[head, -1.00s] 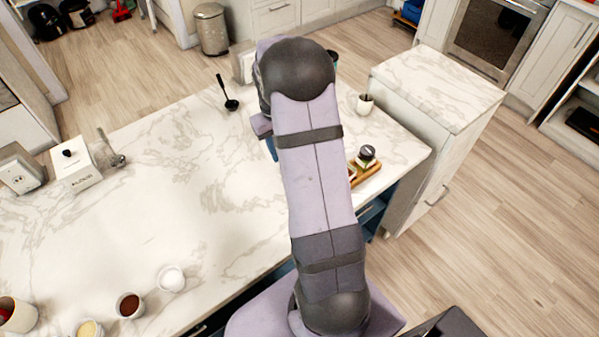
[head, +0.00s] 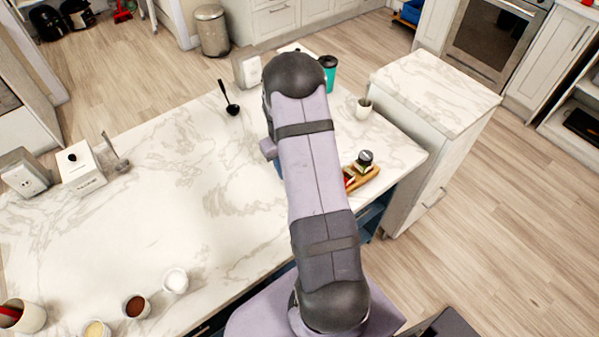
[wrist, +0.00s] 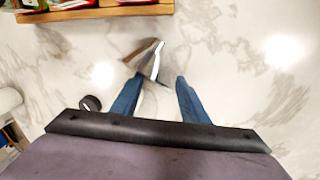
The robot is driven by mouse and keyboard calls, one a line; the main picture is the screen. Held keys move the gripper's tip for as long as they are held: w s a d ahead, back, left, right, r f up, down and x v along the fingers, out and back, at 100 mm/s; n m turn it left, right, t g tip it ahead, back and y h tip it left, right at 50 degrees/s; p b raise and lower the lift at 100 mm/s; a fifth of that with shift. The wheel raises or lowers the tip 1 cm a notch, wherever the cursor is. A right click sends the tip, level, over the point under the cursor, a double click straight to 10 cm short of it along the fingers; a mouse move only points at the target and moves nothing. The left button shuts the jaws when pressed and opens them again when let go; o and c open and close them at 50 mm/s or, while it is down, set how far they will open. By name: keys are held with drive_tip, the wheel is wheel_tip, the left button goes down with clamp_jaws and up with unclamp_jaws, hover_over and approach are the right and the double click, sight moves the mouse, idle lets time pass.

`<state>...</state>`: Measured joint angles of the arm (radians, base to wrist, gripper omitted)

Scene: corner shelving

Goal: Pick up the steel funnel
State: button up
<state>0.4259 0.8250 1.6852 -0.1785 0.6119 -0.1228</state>
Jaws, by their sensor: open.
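The steel funnel (wrist: 146,58) appears in the wrist view as a shiny grey cone-like shape on the marble counter, lying just ahead of my gripper (wrist: 158,82). The two blue fingers are apart, with the funnel's near end at or just beyond the gap between their tips. I cannot tell whether a finger touches it. In the head view my arm covers the gripper, and I cannot make out the funnel there.
A wooden tray (head: 372,178) with jars lies at the counter's right; its edge also shows in the wrist view (wrist: 95,13). A small black round object (wrist: 90,103) is left of the fingers. A white cup (head: 363,108), teal cup (head: 329,72) and black ladle (head: 230,102) stand farther back.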

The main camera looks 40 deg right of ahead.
drive_tip(key=shift+f, duration=0.2)
clamp_jaws()
idle(0.3)
drive_tip(key=shift+r, duration=0.1)
drive_tip(key=shift+w+r+b, duration=0.1)
drive_tip(key=shift+r+b, duration=0.2)
drive_tip(key=shift+r, duration=0.3)
wheel_tip(320, 180, up, 9)
drive_tip(key=b, duration=0.2)
drive_tip(key=shift+f, duration=0.15)
